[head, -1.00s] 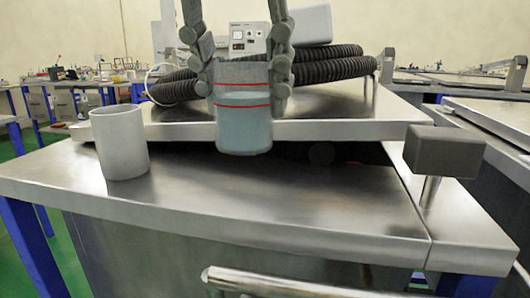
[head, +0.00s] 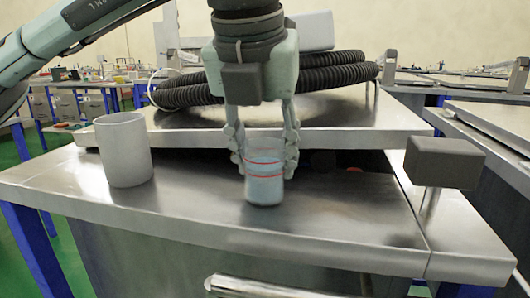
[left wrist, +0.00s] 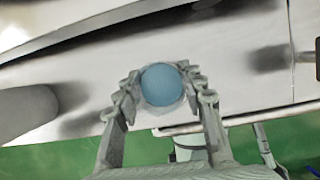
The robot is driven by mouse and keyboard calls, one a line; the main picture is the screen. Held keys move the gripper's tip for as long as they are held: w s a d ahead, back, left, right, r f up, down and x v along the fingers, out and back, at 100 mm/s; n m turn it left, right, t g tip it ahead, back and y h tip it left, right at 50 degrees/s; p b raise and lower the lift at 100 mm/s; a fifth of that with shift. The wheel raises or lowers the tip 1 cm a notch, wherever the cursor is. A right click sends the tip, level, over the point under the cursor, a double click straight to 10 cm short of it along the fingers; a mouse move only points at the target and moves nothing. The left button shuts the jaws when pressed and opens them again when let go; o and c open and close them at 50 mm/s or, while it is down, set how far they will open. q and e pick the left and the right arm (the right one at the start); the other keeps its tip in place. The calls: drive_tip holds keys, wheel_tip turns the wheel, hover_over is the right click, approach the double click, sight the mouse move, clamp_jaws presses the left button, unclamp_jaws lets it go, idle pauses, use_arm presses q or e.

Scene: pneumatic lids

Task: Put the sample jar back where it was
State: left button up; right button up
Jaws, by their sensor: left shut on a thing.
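The sample jar (head: 264,186) is a clear jar with blue contents and red lines around it. My left gripper (head: 264,155) comes down from above and is shut on the jar, with a finger on each side. The jar is upright, low over the front part of the steel bench (head: 330,215); I cannot tell whether its base touches the surface. In the left wrist view the jar's round blue top (left wrist: 163,86) sits between the fingertips (left wrist: 163,88). My right gripper is not in view.
A white cup (head: 124,150) stands on the bench to the left. A raised steel lid (head: 330,140) with black hoses (head: 330,73) lies behind the jar. A dark block on a post (head: 444,162) stands at the right. The bench front is clear.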

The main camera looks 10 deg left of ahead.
use_arm(q)
drive_tip(key=o, duration=1.2)
drive_tip(key=shift+o, duration=0.2)
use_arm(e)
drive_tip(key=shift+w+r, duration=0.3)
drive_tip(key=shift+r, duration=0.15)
use_arm(q)
drive_tip(key=shift+r, duration=0.1)
drive_tip(key=v, duration=1.1)
drive_tip(key=shift+s+r, duration=0.15)
drive_tip(key=shift+r, duration=0.25)
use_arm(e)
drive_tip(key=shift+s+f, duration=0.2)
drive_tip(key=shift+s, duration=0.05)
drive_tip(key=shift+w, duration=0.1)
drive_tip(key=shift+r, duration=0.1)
